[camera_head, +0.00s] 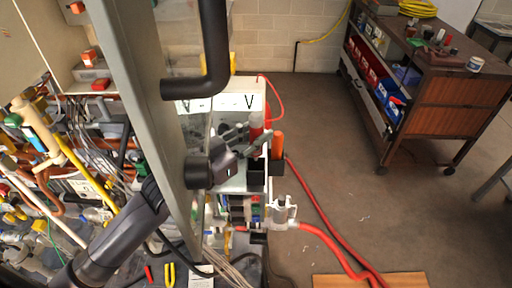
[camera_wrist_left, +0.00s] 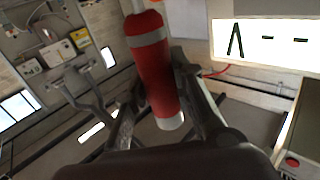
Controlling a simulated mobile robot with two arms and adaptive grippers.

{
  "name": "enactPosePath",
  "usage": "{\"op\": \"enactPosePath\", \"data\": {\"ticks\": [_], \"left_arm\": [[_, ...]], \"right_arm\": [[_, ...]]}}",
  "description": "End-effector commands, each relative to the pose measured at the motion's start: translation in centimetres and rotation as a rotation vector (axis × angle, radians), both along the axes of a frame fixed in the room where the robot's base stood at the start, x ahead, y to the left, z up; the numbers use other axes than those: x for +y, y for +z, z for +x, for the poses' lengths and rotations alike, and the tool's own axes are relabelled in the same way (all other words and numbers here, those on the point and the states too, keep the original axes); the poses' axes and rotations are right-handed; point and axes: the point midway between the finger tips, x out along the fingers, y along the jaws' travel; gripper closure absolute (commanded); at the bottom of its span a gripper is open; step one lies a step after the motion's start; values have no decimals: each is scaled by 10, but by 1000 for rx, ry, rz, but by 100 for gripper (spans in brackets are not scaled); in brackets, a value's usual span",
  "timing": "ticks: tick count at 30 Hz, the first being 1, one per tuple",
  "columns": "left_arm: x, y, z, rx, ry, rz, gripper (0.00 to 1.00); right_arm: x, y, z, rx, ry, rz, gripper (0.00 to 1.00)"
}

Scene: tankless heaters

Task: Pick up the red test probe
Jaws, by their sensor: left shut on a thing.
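The red test probe (camera_wrist_left: 155,65) has a red body with a pale band and a whitish lower end. In the left wrist view it stands slightly tilted between the two dark fingers of my left gripper (camera_wrist_left: 166,98), which is shut on it. In the head view the red probe (camera_head: 257,124) shows as a small red and grey piece at the fingers of my left gripper (camera_head: 254,138), in front of the white meter display (camera_head: 222,103) marked V. The fingers hide part of it there. My right gripper is not in view.
An orange-topped piece (camera_head: 278,146) in a black holder stands just right of the gripper. A grey panel (camera_head: 150,110) with black handles stands close by my left arm. Red hoses (camera_head: 325,238) cross the floor. A tool cart (camera_head: 432,90) stands at right; the middle floor is open.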

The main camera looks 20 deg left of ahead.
Motion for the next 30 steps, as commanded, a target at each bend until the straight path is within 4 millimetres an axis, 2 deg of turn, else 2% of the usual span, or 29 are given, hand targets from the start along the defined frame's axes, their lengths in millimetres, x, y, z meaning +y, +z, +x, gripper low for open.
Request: {"op": "enactPosePath", "data": {"ticks": [10,15,21,30], "left_arm": [[30,-6,-56,4,-2,6,100],[44,-1,-81,8,-1,3,100],[59,3,-108,9,-1,2,100],[78,-2,-141,6,1,1,100]], "right_arm": [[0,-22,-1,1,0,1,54],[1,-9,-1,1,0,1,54],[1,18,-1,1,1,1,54],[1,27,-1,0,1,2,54]]}}
